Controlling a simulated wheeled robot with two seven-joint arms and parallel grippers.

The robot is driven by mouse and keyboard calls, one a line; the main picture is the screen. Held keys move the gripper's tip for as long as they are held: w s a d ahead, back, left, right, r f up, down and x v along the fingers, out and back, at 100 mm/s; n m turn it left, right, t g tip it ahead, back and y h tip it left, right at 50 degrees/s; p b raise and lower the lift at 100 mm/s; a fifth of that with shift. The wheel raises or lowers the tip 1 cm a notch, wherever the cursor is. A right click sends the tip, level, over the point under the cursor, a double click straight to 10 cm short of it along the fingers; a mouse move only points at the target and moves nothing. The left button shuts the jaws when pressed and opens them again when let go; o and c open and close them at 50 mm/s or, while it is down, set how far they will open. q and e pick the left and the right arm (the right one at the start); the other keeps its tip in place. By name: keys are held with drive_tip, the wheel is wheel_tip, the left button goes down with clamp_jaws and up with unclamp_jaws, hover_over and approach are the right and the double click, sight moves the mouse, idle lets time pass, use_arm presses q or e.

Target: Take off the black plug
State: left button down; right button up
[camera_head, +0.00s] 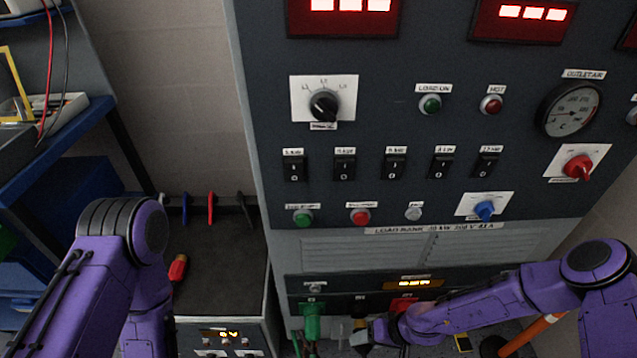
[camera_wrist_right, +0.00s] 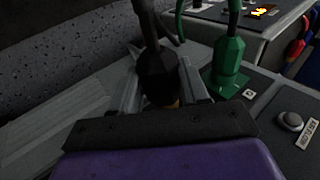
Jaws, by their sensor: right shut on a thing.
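The black plug (camera_wrist_right: 157,75) stands between the fingers of my right gripper (camera_wrist_right: 165,85) in the right wrist view. Its black cable runs up out of the picture. A small brass-coloured patch shows at its lower end, just above the gripper's dark front edge. That edge hides what lies below, so I cannot tell whether the plug still sits in its socket. In the head view my right gripper (camera_head: 362,335) is low in front of the load bank, shut on the plug. My left arm shows at the left, but its gripper is out of view.
A green plug (camera_wrist_right: 228,65) stands close beside the black one, and also shows in the head view (camera_head: 313,325). A red socket (camera_head: 404,304) lies near my right wrist. The load bank (camera_head: 400,215) rises behind. A red-handled screwdriver (camera_head: 178,268) lies on the cabinet at left.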

idle(0.3)
drive_tip(key=shift+s+d, duration=0.1)
drive_tip(key=shift+s, duration=2.4)
